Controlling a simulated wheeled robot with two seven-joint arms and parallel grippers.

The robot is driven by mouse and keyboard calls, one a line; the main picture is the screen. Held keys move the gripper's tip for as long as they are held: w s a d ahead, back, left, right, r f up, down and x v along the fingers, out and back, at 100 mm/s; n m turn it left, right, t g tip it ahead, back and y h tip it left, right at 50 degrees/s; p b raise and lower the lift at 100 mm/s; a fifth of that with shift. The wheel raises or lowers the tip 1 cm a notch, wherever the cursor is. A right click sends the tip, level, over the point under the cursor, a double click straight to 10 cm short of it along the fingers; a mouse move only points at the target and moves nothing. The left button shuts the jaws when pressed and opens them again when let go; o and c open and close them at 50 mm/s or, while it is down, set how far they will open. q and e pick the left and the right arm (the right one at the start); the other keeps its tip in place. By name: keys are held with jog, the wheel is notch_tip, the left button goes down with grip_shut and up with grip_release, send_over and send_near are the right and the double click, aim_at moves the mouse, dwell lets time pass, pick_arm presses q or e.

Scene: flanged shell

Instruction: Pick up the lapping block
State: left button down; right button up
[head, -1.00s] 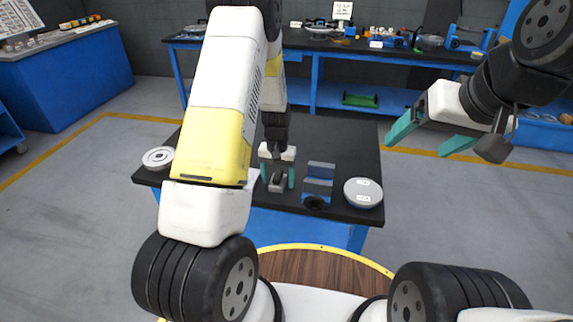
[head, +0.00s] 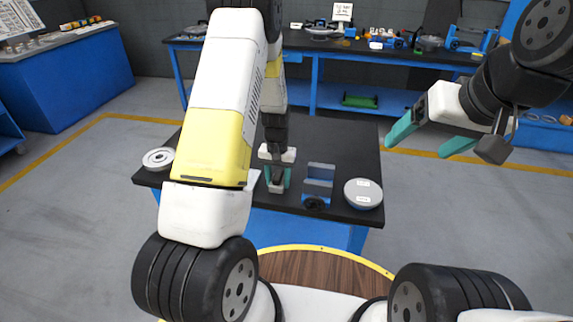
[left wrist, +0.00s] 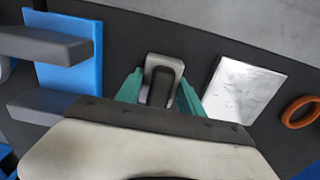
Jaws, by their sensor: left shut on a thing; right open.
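The lapping block (head: 277,187) is a small grey block with a dark raised grip on top, on the black table (head: 340,140). My left gripper (head: 277,178) has its teal fingers closed on it from both sides. In the left wrist view the block (left wrist: 163,70) shows between the fingers of the gripper (left wrist: 160,90), its grip dark and its base pale. I cannot tell any gap under the block. My right gripper (head: 425,138) is open and empty, in the air right of the table.
A flanged ring part (head: 158,159) is at the table's left. The left wrist view shows a silver plate (left wrist: 243,86) and an orange ring (left wrist: 300,112).

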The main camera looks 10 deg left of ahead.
aim_at(278, 175)
pick_arm(q)
jog(key=shift+r, duration=0.65)
notch_tip(278, 175, up, 2)
jog(key=shift+r, duration=0.2)
jog(key=s+d+r, duration=0.1)
jog(key=s, duration=1.5)
jog(key=shift+d, duration=0.4)
